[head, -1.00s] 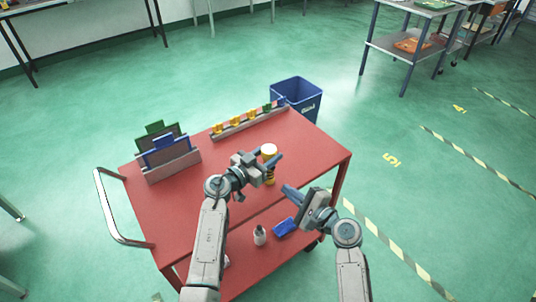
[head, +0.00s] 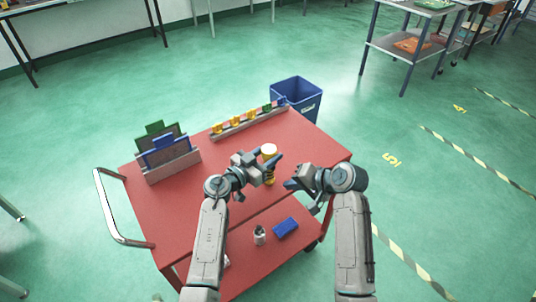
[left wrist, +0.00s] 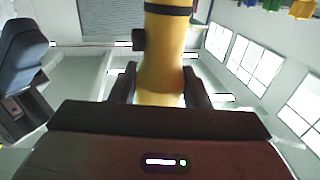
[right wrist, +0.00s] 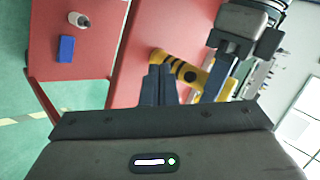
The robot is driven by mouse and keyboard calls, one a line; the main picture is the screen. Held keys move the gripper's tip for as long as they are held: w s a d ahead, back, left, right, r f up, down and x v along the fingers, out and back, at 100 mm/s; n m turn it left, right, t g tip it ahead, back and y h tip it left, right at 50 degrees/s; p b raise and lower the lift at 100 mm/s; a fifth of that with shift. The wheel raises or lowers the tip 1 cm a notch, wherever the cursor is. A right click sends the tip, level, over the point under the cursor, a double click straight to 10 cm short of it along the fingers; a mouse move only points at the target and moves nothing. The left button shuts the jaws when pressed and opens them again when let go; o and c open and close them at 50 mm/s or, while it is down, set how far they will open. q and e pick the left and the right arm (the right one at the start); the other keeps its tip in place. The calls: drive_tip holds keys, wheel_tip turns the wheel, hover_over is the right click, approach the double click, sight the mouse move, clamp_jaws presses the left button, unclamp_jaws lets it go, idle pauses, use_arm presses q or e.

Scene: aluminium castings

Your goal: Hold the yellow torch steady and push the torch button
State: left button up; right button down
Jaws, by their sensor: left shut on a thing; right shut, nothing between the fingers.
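A small dark knob (left wrist: 139,39), perhaps the button, sticks out from the torch's side there. My right gripper (head: 289,184) is shut and empty, just right of the torch. In the right wrist view its fingertips (right wrist: 159,72) point at the striped torch (right wrist: 188,72); whether they touch it I cannot tell.
The red cart top (head: 200,210) is mostly clear. A rack with green and blue panels (head: 170,164) and a rail of coloured clips (head: 250,122) stand farther back. A white bottle (head: 260,235) and blue block (head: 285,227) are on the lower shelf. A blue bin (head: 300,100) is behind.

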drive_tip(key=shift+w+a, duration=0.65)
drive_tip(key=shift+w, duration=0.35)
drive_tip(key=shift+w+a, duration=0.65)
drive_tip(key=shift+w, duration=0.35)
drive_tip(key=shift+w, duration=0.15)
idle(0.4)
drive_tip(key=shift+w+a, duration=0.25)
drive_tip(key=shift+w+a, duration=0.1)
drive_tip(key=shift+w, duration=0.1)
idle(0.6)
drive_tip(key=shift+s, duration=0.15)
drive_tip(key=shift+s+d, duration=0.4)
drive_tip(key=shift+s, duration=0.05)
use_arm(q)
drive_tip(key=o, duration=1.2)
use_arm(e)
drive_tip(key=s+d, duration=0.3)
drive_tip(key=s, duration=0.2)
